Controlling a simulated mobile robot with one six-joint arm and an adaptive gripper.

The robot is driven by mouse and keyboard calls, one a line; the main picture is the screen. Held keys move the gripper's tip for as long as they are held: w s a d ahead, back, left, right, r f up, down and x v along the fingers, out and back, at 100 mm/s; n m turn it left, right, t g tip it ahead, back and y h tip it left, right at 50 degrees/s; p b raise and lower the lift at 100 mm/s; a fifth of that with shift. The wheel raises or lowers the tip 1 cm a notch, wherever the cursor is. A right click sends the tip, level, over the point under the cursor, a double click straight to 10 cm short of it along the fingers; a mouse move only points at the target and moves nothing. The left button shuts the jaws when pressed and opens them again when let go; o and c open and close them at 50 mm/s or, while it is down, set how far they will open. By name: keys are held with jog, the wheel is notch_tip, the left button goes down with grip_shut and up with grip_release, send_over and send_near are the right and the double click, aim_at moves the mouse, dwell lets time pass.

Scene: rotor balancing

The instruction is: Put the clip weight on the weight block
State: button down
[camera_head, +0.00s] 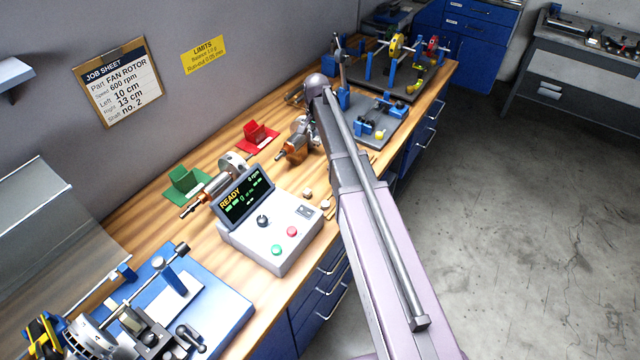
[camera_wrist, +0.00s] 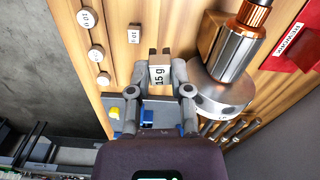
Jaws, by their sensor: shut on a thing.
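My gripper (camera_wrist: 160,76) is shut on a small block with a white face marked "15 g" in the wrist view, which I take to be the clip weight (camera_wrist: 160,74). Two dark prongs stick up beyond its label. The bare bench top shows around it; whether it touches the wood I cannot tell. In the head view my arm hides the fingertips and the held weight. I cannot pick out the weight block for certain; a grey plate with blue blocks (camera_head: 368,122) and a yellow piece (camera_head: 380,134) stands right of my arm.
A metal rotor with a copper end (camera_wrist: 222,90) stands close right of my gripper. Several round weights (camera_wrist: 97,53) and a small marked block (camera_wrist: 134,35) lie on the wood. A red stand (camera_head: 256,136), green stand (camera_head: 184,180) and balancing console (camera_head: 268,226) share the bench.

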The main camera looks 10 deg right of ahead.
jog(key=s+d+f+b, duration=0.1)
jog(key=s+f+b, duration=0.1)
jog(key=s, duration=0.5)
jog(key=s+d+f+m+b, duration=0.1)
jog(key=s+d+f+b, duration=0.1)
jog(key=s, duration=0.5)
jog(key=s+d+f+b, duration=0.2)
jog(key=s, duration=0.5)
jog(key=shift+d+f+m, duration=0.25)
jog(key=shift+f+m, duration=0.05)
jog(key=shift+f, duration=0.05)
jog(key=shift+w, duration=0.1)
jog(key=b, duration=0.2)
send_over(320, 183)
jog(key=s, duration=0.1)
jog(key=shift+d+f, duration=0.2)
jog(key=shift+f, duration=0.5)
jog(key=shift+w+a, duration=0.2)
jog(key=shift+w, duration=0.35)
notch_tip(320, 183, down, 4)
jog(key=b, duration=0.3)
jog(key=shift+r, duration=0.15)
jog(key=shift+b, duration=0.4)
jog(key=c, duration=0.5)
grip_release()
jog(key=shift+c, duration=0.2)
